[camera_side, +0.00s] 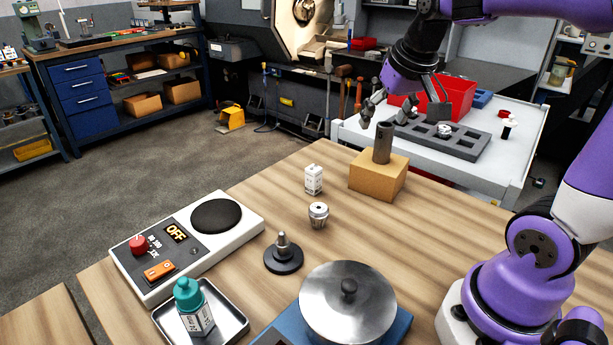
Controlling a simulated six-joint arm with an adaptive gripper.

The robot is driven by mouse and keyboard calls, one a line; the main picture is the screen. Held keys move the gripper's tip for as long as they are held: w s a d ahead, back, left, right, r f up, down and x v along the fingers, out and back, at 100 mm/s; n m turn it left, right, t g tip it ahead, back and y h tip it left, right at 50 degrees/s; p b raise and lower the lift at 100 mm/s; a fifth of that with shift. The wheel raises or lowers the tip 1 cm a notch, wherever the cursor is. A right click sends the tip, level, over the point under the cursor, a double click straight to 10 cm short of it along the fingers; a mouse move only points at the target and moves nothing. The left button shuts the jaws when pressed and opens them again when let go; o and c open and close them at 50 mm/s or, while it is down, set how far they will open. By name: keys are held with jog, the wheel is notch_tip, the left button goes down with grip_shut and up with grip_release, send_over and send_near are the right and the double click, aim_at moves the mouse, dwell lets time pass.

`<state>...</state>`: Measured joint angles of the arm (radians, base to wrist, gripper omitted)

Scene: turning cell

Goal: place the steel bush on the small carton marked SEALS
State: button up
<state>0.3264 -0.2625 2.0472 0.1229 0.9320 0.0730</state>
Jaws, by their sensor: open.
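The steel bush (383,143), a dark grey cylinder, stands upright on top of a small tan carton (377,177) on the wooden table. No lettering can be read on the sides of this carton that show. My gripper (387,110) is just above the bush, its fingers apart and empty. The bush's top end is near the fingertips, but I cannot tell from this angle how far apart they are in depth.
A small white marked box (313,180) and a metal collet (318,215) stand left of the carton. A hotplate unit (187,245), a tray with a teal-capped bottle (194,308), a black-based post (283,255) and a lidded steel pan (347,302) are nearer. A white cart (505,170) stands behind.

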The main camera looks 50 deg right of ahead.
jog(key=s+a+f+n+y, duration=0.1)
jog(key=s+a+n, duration=0.2)
jog(key=a, duration=0.2)
jog(key=s+a+f+n+t+y, duration=0.1)
jog(key=s+a+f+n, duration=0.1)
jog(key=a, duration=0.4)
jog(key=shift+s+a+n, duration=0.15)
jog(key=shift+s+n, duration=0.25)
jog(key=shift+s, duration=0.5)
